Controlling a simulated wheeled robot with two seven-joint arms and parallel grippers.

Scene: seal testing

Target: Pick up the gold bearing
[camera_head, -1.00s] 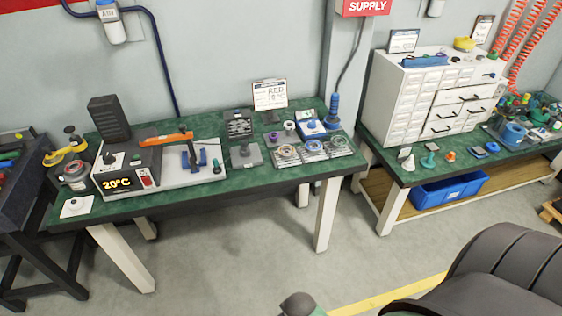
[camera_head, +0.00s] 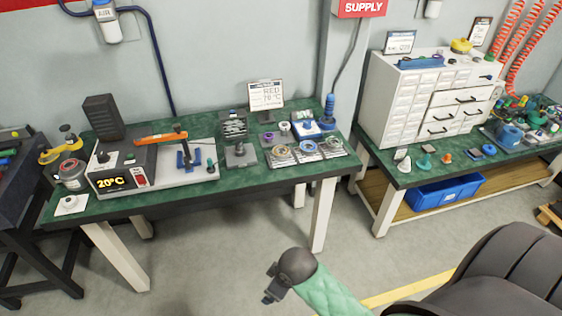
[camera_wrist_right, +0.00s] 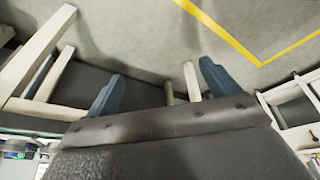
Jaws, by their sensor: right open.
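Three ring-shaped bearings lie in a row on trays at the right part of the green table. The left one (camera_head: 280,150) looks yellowish and may be the gold bearing; it is too small to be sure. The middle (camera_head: 308,147) and right (camera_head: 332,142) rings look bluish or purple. My right arm shows in the head view below the table's front edge, away from the bearings. In the right wrist view my right gripper (camera_wrist_right: 158,88) has its two blue-grey fingers wide apart, with only floor and table legs beyond. My left gripper is not in view.
A heater box reading 20°C (camera_head: 122,170) stands at the left of the green table (camera_head: 200,203). A white drawer cabinet (camera_head: 400,100) is on the right bench. A dark chair (camera_head: 490,270) is at lower right.

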